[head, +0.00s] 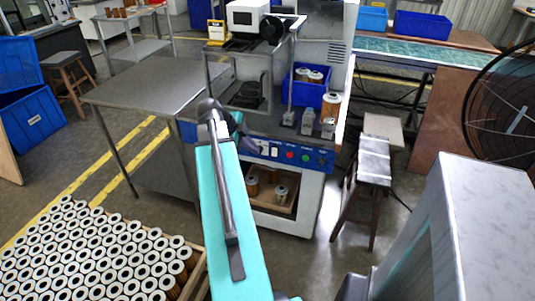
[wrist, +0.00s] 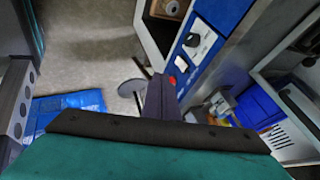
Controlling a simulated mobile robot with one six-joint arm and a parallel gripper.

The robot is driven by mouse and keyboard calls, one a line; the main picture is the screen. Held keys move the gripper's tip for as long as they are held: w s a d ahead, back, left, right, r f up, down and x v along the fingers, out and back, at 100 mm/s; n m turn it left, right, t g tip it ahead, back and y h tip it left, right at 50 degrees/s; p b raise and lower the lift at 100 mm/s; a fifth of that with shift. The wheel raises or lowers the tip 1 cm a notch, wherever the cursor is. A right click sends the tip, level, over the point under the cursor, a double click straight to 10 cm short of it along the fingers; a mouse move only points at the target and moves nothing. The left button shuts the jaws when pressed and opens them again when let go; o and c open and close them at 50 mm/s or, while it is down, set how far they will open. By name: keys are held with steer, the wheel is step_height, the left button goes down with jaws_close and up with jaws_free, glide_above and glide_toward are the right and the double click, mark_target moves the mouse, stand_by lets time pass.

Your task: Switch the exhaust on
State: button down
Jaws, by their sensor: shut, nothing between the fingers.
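The blue control panel (head: 297,154) runs along the front of a white workstation. In the head view it carries a red button (head: 290,155), a green button (head: 306,157) and small white-plated controls. I cannot read which control is the exhaust. In the head view my gripper (head: 249,143) is partly hidden at the panel's left end.
Filter cartridges (head: 95,254) fill a pallet at lower left. A steel table (head: 150,82) stands left of the workstation. A stool (head: 374,160) stands to the right. A blue bin (head: 307,91) sits on the workstation, and a shelf with cartridges (head: 281,192) is below the panel.

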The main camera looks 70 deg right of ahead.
mark_target(274, 152)
steer(key=shift+f, duration=0.1)
steer(key=shift+s+d+f+p, duration=0.35)
steer(key=shift+s+d+f, duration=0.15)
steer(key=shift+d+f, duration=0.95)
steer(key=shift+s+d+f+p, duration=0.35)
steer(key=shift+s+d+f, duration=0.2)
steer(key=shift+d+f, duration=0.9)
steer(key=shift+s+d+f+p, duration=0.35)
steer(key=shift+s+d+f, duration=0.15)
steer(key=shift+d+f, duration=0.9)
